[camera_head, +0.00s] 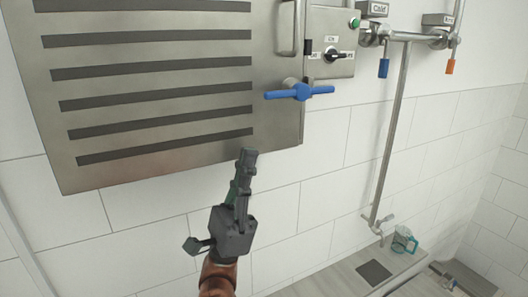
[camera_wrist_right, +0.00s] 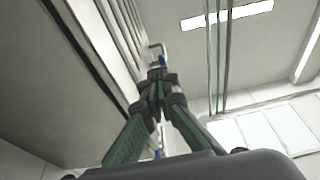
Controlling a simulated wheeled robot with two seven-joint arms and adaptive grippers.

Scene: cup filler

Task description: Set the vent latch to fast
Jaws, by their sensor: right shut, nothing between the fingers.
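A grey metal vent panel (camera_head: 280,120) with several dark slots fills the upper left of the head view. A blue two-armed handle (camera_head: 300,91) sits at its lower right edge, its arms roughly level. A black knob (camera_head: 334,55) on a small metal box (camera_head: 325,18) also shows; its labels are too small to read surely, so I cannot tell which part is the vent latch. My right gripper (camera_head: 249,157) is shut and empty, pointing up near the panel's bottom edge, below and left of the blue handle. It also shows shut in the right wrist view (camera_wrist_right: 158,75). My left gripper is out of view.
A bar handle (camera_head: 290,28) stands out left of the box. A pipe (camera_head: 392,130) with blue (camera_head: 383,68) and orange (camera_head: 450,67) levers runs down the right wall. A teal cup (camera_head: 404,240) stands at lower right. The tiled wall below the blue handle is clear.

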